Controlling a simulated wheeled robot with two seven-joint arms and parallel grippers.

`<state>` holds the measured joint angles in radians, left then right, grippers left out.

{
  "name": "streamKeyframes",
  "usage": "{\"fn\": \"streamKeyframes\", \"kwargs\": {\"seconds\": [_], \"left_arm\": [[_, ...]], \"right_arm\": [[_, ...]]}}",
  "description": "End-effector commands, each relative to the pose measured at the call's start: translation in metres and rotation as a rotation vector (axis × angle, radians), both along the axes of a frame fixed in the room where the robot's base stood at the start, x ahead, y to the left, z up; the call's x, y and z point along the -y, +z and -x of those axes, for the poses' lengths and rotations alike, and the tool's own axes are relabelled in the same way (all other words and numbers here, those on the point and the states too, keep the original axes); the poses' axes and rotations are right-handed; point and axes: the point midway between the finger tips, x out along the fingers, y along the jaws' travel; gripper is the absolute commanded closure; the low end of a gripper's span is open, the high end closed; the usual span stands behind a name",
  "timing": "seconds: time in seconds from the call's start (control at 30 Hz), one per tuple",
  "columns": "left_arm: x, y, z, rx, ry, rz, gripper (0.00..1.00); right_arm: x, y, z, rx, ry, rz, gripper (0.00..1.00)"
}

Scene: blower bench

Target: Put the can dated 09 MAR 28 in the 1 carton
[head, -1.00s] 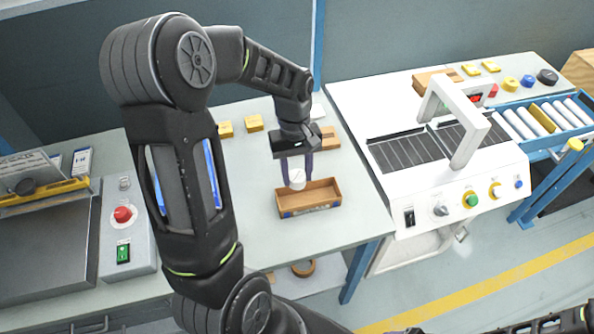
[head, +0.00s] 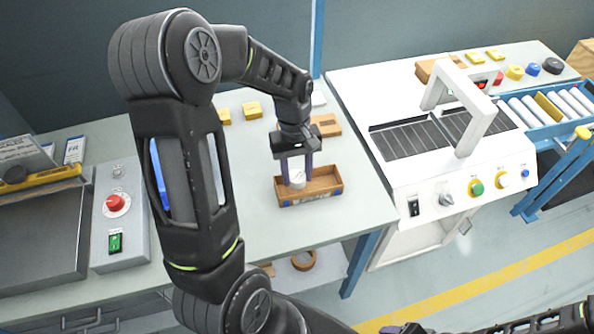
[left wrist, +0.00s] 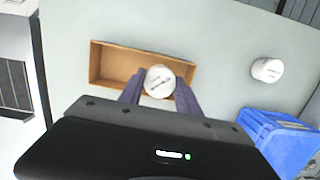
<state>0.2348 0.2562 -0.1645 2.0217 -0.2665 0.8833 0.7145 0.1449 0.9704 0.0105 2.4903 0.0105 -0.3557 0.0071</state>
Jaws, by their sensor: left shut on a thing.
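My left gripper (head: 297,182) is shut on a white can (head: 298,177), held upright at the left part of an open brown carton (head: 325,193). In the left wrist view the can's round top (left wrist: 160,80), with small dark print I cannot read, overlaps the carton's near right part (left wrist: 110,64). I cannot tell whether the can touches the carton floor. The carton has a blue-and-white label on its front, too small to read. A second white can (left wrist: 267,70) stands apart on the bench in the left wrist view. My right gripper (head: 402,329) barely shows at the bottom edge.
A blue container (left wrist: 285,140) stands near the second can. A white machine with an arch (head: 460,165) is right of the carton. Yellow blocks (head: 252,110) lie behind. A grey control box (head: 118,225) is at left. Bench in front of the carton is clear.

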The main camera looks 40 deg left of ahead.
Motion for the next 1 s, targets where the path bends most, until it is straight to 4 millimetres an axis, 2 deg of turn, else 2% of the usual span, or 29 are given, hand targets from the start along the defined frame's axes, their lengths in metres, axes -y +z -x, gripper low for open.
{"fn": "streamKeyframes", "kwargs": {"seconds": [0.1, 0.4, 0.9, 0.93, 1.0], "left_arm": [[0.000, -0.012, 0.000, 0.000, 0.000, 0.000, 1.00], [0.000, -0.031, 0.000, 0.000, 0.000, 0.000, 1.00], [0.000, -0.035, 0.000, 0.000, 0.000, 0.000, 1.00], [0.000, -0.035, 0.000, 0.000, 0.000, 0.000, 0.60], [0.000, -0.035, 0.000, 0.000, 0.000, 0.000, 0.54]], "right_arm": [[0.000, -0.009, -0.001, 0.003, 0.001, -0.002, 0.36], [-0.001, -0.021, -0.003, 0.008, 0.002, -0.006, 0.36], [-0.002, -0.023, -0.003, 0.010, 0.003, -0.008, 0.36], [-0.002, -0.023, -0.003, 0.010, 0.003, -0.008, 0.36], [-0.002, -0.023, -0.003, 0.010, 0.003, -0.007, 0.36]]}}
